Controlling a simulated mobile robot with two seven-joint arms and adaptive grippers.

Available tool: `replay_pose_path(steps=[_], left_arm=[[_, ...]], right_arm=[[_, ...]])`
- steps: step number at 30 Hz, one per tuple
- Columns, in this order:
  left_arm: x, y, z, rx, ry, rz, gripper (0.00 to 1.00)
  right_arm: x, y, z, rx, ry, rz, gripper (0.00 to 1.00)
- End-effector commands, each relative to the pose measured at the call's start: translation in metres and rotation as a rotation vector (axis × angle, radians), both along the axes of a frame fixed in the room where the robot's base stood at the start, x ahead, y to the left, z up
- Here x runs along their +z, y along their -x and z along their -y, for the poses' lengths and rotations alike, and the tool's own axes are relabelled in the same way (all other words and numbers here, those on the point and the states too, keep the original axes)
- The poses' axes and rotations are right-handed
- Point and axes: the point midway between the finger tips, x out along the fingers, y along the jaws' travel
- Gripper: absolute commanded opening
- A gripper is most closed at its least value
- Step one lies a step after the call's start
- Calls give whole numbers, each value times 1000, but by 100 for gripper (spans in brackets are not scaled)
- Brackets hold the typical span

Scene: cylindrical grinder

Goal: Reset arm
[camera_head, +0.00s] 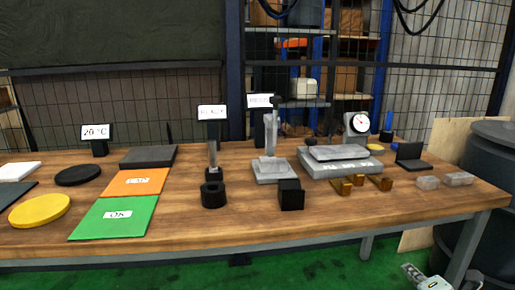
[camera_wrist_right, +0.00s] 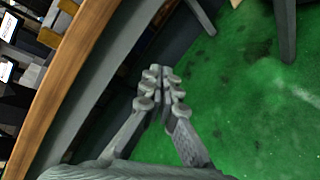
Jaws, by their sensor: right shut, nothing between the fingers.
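My right gripper (camera_head: 411,270) shows at the bottom right of the head view, low in front of the table and below its front edge. In the right wrist view, the right gripper (camera_wrist_right: 164,74) has its fingers together, with nothing between them. It hangs over the green floor (camera_wrist_right: 240,90), beside the table edge (camera_wrist_right: 62,75), and touches nothing that I can see. My left gripper is in neither view.
The wooden table (camera_head: 250,225) spans the head view. A dark bin (camera_head: 488,200) stands at right.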

Motion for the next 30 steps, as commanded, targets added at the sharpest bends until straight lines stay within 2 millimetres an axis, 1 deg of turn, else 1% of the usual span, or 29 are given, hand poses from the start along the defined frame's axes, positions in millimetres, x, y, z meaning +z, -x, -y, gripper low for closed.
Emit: replay_pose_path(steps=[1, 2, 3, 5, 6, 8, 9, 11, 12, 14, 15, 18, 21, 25, 30], left_arm=[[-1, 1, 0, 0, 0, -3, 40], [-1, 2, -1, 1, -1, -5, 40], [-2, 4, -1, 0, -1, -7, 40], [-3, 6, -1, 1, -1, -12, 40], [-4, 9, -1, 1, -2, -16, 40], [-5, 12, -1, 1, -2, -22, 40], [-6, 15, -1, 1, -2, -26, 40], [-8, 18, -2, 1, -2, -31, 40], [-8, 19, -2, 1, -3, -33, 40], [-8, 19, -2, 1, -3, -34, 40], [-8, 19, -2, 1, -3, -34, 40], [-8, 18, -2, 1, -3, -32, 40], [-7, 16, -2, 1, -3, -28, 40], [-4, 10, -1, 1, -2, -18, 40], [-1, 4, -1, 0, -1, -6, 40]], right_arm=[[-35, 7, -1, -100, -135, -28, 0], [-54, 12, 0, -158, -209, -43, 0], [-79, 21, 0, -240, -305, -65, 0], [-119, 38, -2, -369, -448, -103, 0], [-146, 52, -5, -459, -539, -130, 0], [-185, 76, -12, -593, -668, -171, 0], [-210, 93, -19, -679, -744, -198, 0], [-244, 121, -31, -807, -851, -239, 0], [-266, 140, -41, -889, -915, -267, 0], [-294, 169, -58, -1008, -1002, -306, 0], [-310, 186, -70, -1079, -1051, -329, 0], [-340, 225, -97, -1232, -1148, -379, 0], [-358, 251, -117, -1335, -1206, -413, 0], [-368, 266, -129, -1398, -1241, -432, 0], [-369, 269, -131, -1406, -1245, -436, 0]])
